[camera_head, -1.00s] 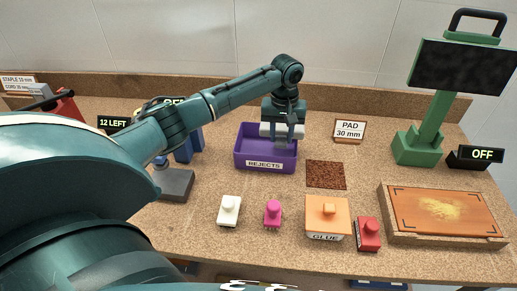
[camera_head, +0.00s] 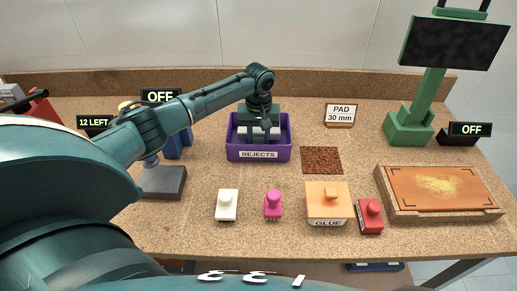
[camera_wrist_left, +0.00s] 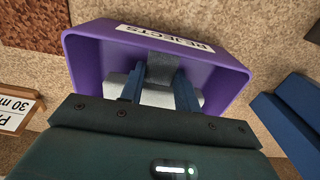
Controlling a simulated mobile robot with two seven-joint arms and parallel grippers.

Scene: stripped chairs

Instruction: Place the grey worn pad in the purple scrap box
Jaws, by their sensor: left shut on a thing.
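The purple scrap box (camera_head: 230,153), labelled REJECTS, stands at the middle of the bench. My left gripper (camera_head: 263,132) reaches down into it from above and is shut on the grey worn pad. In the left wrist view the light grey pad (camera_wrist_left: 156,97) shows between and beside the blue fingers (camera_wrist_left: 160,88), inside the walls of the purple box (camera_wrist_left: 232,72). In the head view the pad is mostly hidden by the gripper. Whether it touches the box floor I cannot tell. My right gripper is not in view.
A brown pad square (camera_head: 321,160) lies right of the box, with a PAD 30 mm sign (camera_head: 340,115) behind. White (camera_head: 227,205) and pink (camera_head: 272,204) knobbed pieces, an orange GLUE block (camera_head: 328,200) and a red piece (camera_head: 369,216) stand in front. A wooden tray (camera_head: 390,210) is at right.

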